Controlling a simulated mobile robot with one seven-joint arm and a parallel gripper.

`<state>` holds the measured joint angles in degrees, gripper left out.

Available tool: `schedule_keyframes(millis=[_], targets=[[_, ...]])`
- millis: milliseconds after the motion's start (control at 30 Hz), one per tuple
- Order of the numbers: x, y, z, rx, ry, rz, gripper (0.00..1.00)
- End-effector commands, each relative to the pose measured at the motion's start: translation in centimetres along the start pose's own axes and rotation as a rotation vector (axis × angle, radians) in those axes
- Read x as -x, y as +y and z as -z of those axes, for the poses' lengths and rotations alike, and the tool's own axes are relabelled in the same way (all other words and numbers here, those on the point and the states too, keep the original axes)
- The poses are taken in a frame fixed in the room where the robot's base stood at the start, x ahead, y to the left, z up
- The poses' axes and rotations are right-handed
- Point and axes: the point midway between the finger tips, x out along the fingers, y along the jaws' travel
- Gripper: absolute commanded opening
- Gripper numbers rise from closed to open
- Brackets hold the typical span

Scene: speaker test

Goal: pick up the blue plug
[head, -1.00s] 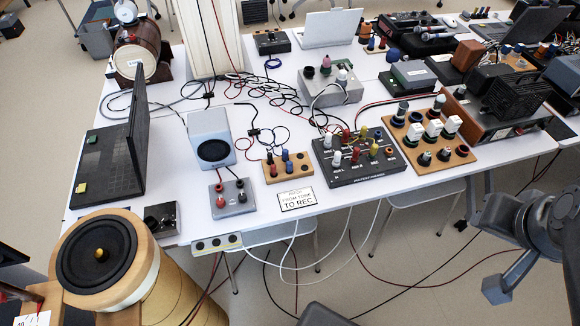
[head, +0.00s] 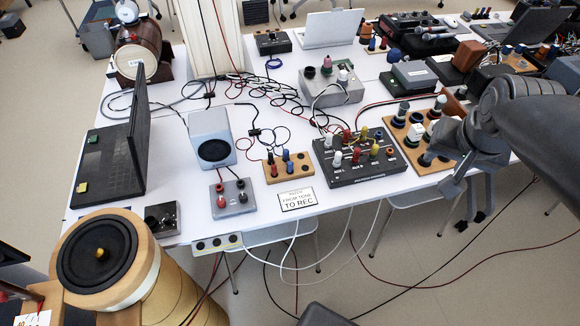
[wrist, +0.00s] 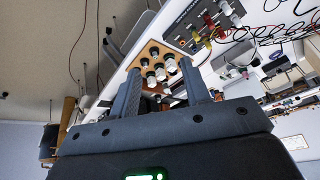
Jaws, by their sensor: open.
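A small wooden block (head: 272,173) near the table's front middle holds several plugs. A blue plug (head: 286,155) stands upright in its back row, and another blue one (head: 289,166) stands in front of it. Dark and red plugs share the block. My gripper (head: 456,205) is at the right, by the table's front edge, well to the right of the block. It is open and empty. In the wrist view my gripper's two fingers (wrist: 160,75) are spread apart, with the wooden board of pale-topped plugs seen beyond them. I cannot make out the blue plugs there.
A dark panel (head: 350,178) with colored knobs and a wooden board (head: 411,152) with pale-topped plugs stand between the block and my arm. A grey box (head: 233,205), a speaker (head: 210,125) and a sign (head: 297,200) are near the block. Loose cables lie behind it.

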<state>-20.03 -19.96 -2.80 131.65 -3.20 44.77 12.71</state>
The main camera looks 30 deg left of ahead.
Motion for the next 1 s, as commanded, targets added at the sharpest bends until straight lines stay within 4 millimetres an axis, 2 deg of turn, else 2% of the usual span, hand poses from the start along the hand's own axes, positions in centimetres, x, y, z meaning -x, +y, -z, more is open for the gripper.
schedule_keyframes(millis=[33,200,433,567,700,800,900,1000], targets=[[-1.2,-1.6,0.8,0.020,-0.017,0.008,0.43],[-5.0,-7.2,3.1,0.061,-0.048,0.027,0.43],[-10.8,-15.9,3.9,0.127,-0.084,0.040,0.43],[-14.3,-21.2,3.1,0.170,-0.099,0.042,0.43],[-17.9,-26.8,1.3,0.215,-0.110,0.044,0.43],[-19.9,-29.9,-0.2,0.243,-0.114,0.043,0.43],[-21.4,-32.1,-1.4,0.262,-0.115,0.044,0.43],[-22.2,-33.2,-2.1,0.271,-0.116,0.043,0.43]])
